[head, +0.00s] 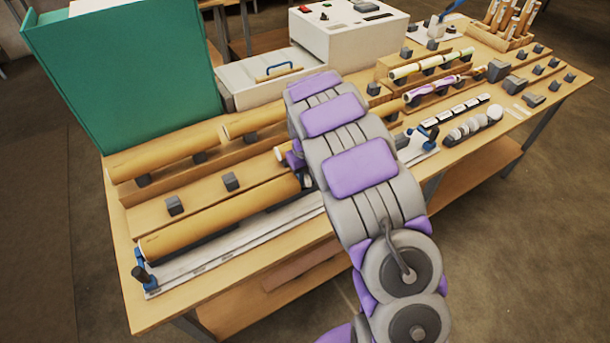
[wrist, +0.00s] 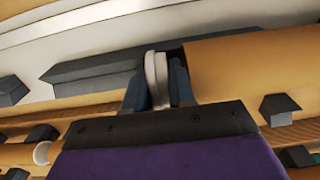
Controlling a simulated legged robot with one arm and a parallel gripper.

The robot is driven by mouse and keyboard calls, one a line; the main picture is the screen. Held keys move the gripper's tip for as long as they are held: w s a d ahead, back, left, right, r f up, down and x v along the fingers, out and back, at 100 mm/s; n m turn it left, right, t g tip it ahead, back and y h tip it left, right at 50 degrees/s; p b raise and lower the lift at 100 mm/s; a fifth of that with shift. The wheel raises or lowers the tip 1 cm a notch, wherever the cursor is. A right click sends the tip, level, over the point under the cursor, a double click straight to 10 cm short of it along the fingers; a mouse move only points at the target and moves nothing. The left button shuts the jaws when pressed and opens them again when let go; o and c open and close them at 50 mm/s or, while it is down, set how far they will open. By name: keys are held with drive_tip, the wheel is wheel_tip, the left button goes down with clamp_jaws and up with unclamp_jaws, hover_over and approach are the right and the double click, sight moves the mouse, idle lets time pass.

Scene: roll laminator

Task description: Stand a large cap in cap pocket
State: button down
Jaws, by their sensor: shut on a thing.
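In the wrist view my gripper (wrist: 158,85) is shut on a pale, disc-like large cap (wrist: 157,78), which is seen edge-on and upright between the dark fingers. The cap is just left of the end of a large brown tube (wrist: 250,70); I cannot tell whether they touch. In the head view my arm hides the gripper and the held cap. Several pale round caps (head: 466,130) stand in a row near the table's right front. I cannot tell which place is the cap pocket.
A dark grey long block (wrist: 95,70) lies left of the cap. A green panel (head: 130,70) and a white machine (head: 345,32) stand at the back. Small grey blocks (head: 174,205) dot the racks.

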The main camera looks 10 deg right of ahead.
drive_tip(key=shift+r, duration=0.1)
drive_tip(key=shift+s+d, duration=0.1)
drive_tip(key=c, duration=1.2)
unclamp_jaws()
drive_tip(key=o, duration=0.3)
drive_tip(key=shift+d, duration=0.2)
drive_tip(key=shift+o, duration=0.2)
drive_tip(key=shift+a, duration=0.15)
wheel_tip(320, 180, up, 17)
drive_tip(key=p, duration=0.2)
drive_tip(key=shift+d+r+p, duration=0.15)
drive_tip(key=shift+d+p, duration=0.2)
